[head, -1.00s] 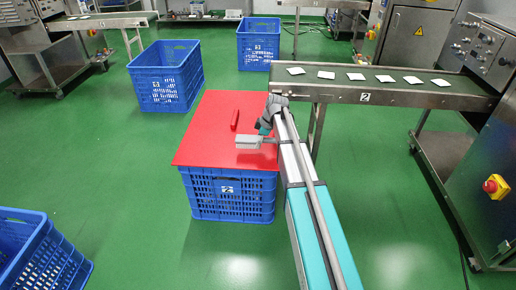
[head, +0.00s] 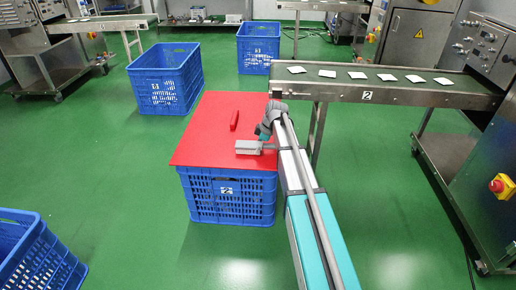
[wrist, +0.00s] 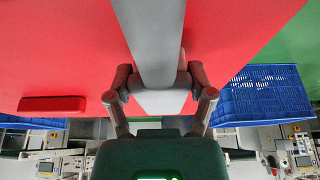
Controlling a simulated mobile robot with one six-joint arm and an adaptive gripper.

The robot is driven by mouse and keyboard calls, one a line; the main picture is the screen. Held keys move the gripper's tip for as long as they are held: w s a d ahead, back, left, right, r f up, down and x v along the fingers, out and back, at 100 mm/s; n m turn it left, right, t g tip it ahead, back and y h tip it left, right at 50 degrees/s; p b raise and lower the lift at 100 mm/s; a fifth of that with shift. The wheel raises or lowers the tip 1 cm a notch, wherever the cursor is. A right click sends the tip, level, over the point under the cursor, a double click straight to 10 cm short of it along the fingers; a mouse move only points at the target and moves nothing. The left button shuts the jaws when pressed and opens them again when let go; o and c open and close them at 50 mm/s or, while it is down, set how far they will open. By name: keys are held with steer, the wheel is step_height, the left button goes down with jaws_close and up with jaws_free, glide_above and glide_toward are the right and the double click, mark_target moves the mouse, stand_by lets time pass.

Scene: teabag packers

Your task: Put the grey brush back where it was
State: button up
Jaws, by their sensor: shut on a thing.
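The grey brush (head: 248,147) is at the right side of the red board (head: 200,138). In the wrist view it shows as a long grey shape (wrist: 152,35) running away from my gripper over the red surface. My gripper (wrist: 155,82) is shut on the brush, with one finger on each side of it. In the head view my gripper (head: 268,146) is small and partly merged with my arm. The brush is on or just above the board; I cannot tell whether it touches.
A red bar (head: 234,120) lies on the board behind the brush, also in the wrist view (wrist: 52,104). A blue crate (head: 230,199) stands under the board. Conveyor 2 (head: 390,98), carrying several white teabags, runs behind at right. Other blue crates (head: 166,82) stand on the green floor.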

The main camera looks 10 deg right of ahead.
steer(key=shift+f, duration=0.15)
steer(key=o, duration=1)
steer(key=shift+c, duration=0.2)
steer(key=p+v, duration=1.1)
steer(key=v, duration=0.1)
steer(key=shift+s, duration=0.1)
steer(key=shift+s, duration=0.1)
stand_by(0.6)
steer(key=s+a+m+h, duration=0.1)
steer(key=s+m, duration=0.3)
steer(key=s, duration=0.5)
steer(key=s+a+m+h, duration=0.1)
steer(key=s+a+m, duration=0.3)
steer(key=s, duration=0.4)
steer(key=s+a+f+m+g+h, duration=0.1)
steer(key=s+a+m+h, duration=0.1)
steer(key=s+m, duration=0.4)
steer(key=s+a, duration=0.1)
steer(key=s, duration=0.2)
steer(key=shift+s+a, duration=0.2)
steer(key=shift+s, duration=0.15)
